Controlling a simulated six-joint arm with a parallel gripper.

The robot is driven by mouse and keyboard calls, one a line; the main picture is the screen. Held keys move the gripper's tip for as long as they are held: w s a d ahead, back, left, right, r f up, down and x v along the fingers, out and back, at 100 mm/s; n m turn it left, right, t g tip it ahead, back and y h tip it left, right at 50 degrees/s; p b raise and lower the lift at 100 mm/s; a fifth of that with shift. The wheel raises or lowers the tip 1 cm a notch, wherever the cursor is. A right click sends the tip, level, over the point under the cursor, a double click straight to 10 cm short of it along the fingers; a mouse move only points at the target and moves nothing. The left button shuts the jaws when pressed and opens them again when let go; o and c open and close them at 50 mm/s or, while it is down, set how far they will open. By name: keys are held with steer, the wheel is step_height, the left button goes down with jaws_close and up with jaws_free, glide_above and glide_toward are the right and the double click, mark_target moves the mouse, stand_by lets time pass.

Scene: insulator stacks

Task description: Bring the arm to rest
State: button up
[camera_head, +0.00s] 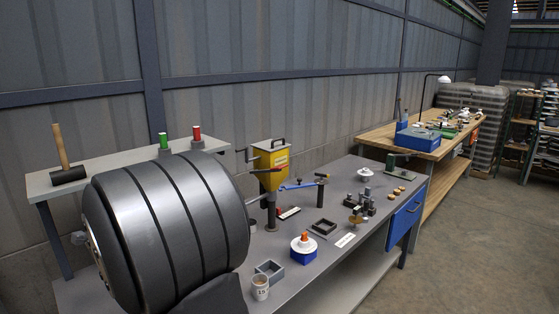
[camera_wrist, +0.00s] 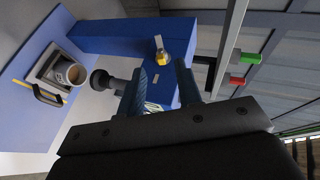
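My gripper (camera_wrist: 161,80) shows in the wrist view with its two dark fingers apart. I see nothing held between them; a blue face with small yellow and white marks shows behind the gap. My gripper does not show in the head view. On the grey bench (camera_head: 338,259), a white disc (camera_head: 365,174) stands toward the back. A blue block with a white disc and an orange top (camera_head: 303,244) stands near the front.
A yellow machine (camera_head: 270,164) stands on the bench. A white cup (camera_head: 260,288) and a grey square tray (camera_head: 270,270) are near the front edge. A mallet (camera_head: 66,165) and the green (camera_head: 163,141) and red (camera_head: 197,134) cylinders are on a left shelf. The right floor is clear.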

steer(key=x, duration=0.7)
steer(key=shift+s+d+r+t, duration=0.1)
steer(key=shift+s+d+t, duration=0.1)
steer(key=shift+t, duration=0.1)
steer(key=shift+w, duration=0.1)
steer(key=shift+f+m+t+y, duration=0.2)
steer(key=shift+m+t+y, duration=0.3)
steer(key=shift+t, duration=0.4)
steer(key=shift+f+t+y, duration=0.1)
steer(key=shift+t+y, duration=0.3)
steer(key=shift+t, duration=0.3)
steer(key=shift+s, duration=0.3)
steer(key=shift+m, duration=0.3)
steer(key=shift+v, duration=2.55)
